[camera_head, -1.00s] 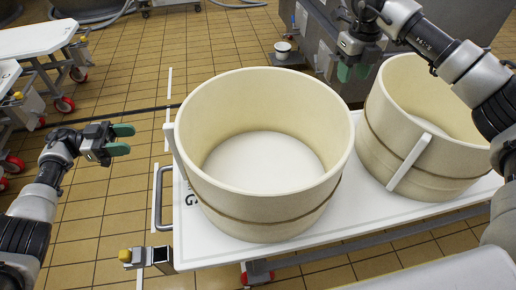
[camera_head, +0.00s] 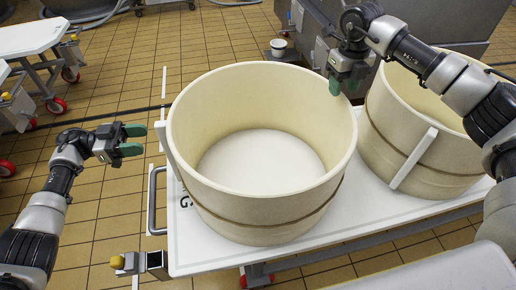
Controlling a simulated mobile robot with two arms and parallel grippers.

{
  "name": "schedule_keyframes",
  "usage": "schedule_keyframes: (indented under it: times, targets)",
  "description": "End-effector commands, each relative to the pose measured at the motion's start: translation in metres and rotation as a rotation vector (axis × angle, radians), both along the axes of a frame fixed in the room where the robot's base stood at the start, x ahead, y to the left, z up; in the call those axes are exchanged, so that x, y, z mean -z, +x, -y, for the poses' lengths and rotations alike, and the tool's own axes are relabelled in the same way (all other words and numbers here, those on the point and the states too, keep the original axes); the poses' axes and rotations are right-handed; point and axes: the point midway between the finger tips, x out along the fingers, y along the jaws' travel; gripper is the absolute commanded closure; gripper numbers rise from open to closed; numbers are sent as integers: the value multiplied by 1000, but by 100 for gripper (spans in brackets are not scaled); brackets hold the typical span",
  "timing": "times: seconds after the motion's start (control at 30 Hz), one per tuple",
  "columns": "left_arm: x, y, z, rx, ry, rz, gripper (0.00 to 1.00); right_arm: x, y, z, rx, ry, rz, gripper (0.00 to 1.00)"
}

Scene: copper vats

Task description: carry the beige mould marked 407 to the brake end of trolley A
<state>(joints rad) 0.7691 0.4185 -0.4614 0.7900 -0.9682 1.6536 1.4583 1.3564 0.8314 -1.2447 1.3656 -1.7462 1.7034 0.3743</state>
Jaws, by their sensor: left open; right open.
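Two beige round moulds stand on a white trolley top (camera_head: 200,252). The nearer mould (camera_head: 262,205) is on the left, open and empty, with a white tab on its left side. The second mould (camera_head: 405,135) is on the right, partly hidden by my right arm. I read no 407 on either; a letter G shows on the trolley top. My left gripper (camera_head: 133,140) is open and empty, left of the nearer mould and apart from it. My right gripper (camera_head: 347,84) is open above the far right rim of the nearer mould; I cannot tell whether it touches.
The trolley has a grey handle (camera_head: 155,200) and a yellow-knobbed part (camera_head: 118,262) at its left end. Another white trolley (camera_head: 30,38) with red wheels stands far left. A grey metal vat (camera_head: 440,22) is behind. Tiled floor is free at left.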

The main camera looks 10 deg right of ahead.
Motion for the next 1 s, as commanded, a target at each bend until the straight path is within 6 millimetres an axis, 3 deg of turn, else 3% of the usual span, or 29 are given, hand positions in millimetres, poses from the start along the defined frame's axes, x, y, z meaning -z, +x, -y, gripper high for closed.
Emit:
schedule_keyframes:
  times: [0.1, 0.33, 0.77, 0.87, 1.0]
  targets:
    - [0, -3, 23, 3, -3, 1, 47, 23, 0, 1, 1, -1, -2, 58]
    - [0, -5, 54, 1, -1, 0, 47, 54, 0, 0, 1, 0, -1, 58]
    - [0, -5, 63, -1, -1, 0, 47, 64, 0, 0, 1, 0, 1, 58]
    - [0, -5, 63, -1, 0, 0, 58, 64, 0, 0, 1, 0, 1, 69]
    - [0, -5, 63, -1, 0, 0, 79, 64, 0, 0, 1, 0, 1, 90]
